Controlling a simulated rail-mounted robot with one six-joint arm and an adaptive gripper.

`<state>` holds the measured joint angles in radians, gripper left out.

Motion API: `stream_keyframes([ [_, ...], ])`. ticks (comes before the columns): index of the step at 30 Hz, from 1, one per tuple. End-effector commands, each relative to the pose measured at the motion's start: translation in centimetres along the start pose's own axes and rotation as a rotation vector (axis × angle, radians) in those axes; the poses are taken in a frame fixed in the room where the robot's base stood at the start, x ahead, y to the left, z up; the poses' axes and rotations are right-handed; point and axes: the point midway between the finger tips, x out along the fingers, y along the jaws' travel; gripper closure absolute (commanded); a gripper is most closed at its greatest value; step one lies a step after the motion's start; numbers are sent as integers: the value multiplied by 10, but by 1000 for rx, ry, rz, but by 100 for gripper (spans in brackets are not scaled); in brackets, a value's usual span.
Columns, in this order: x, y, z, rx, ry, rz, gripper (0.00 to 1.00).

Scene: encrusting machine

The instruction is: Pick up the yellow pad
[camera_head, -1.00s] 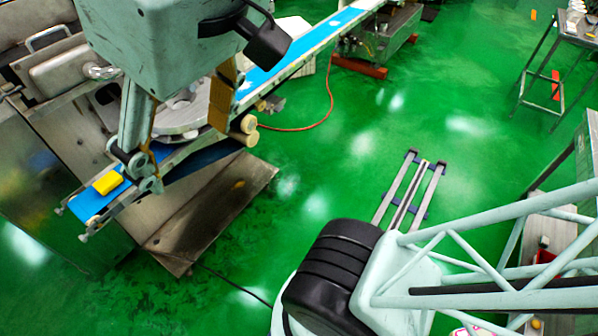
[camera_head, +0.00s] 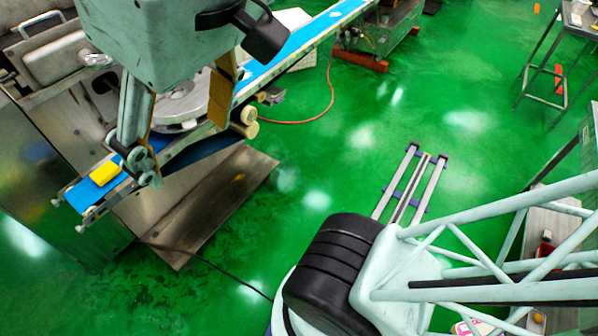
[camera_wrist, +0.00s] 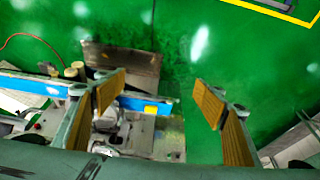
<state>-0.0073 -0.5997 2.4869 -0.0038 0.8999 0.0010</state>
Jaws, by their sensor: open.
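The yellow pad (camera_head: 104,173) lies on the end of a blue conveyor belt (camera_head: 82,197) at the left of the head view. It also shows as a small yellow block in the wrist view (camera_wrist: 151,110), on the blue belt between my finger pads but well beyond them. My gripper (camera_wrist: 160,98) is open and empty, with its tan-padded fingers wide apart. In the head view the visible finger (camera_head: 137,150) hangs just right of the pad and hides part of the belt. I cannot tell the exact gap.
A steel machine (camera_head: 60,60) with a handled lid stands at the left beside the belt. A brown-stained metal plate (camera_head: 215,205) lies low below it. A metal stand (camera_head: 565,60) is at the upper right.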

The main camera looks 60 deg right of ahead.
Motion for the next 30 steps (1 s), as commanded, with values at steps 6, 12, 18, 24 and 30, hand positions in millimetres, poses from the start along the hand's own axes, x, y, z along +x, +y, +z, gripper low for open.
stream_keyframes([
  [6, 5, 0, 7, 11, -14, -2, 33],
  [12, 8, 1, 9, 16, -20, -2, 33],
  [18, 14, 0, -3, 15, -16, -5, 33],
  [24, 26, -2, -29, 15, -6, -13, 33],
  [30, 42, -5, -63, 10, 11, -19, 33],
])
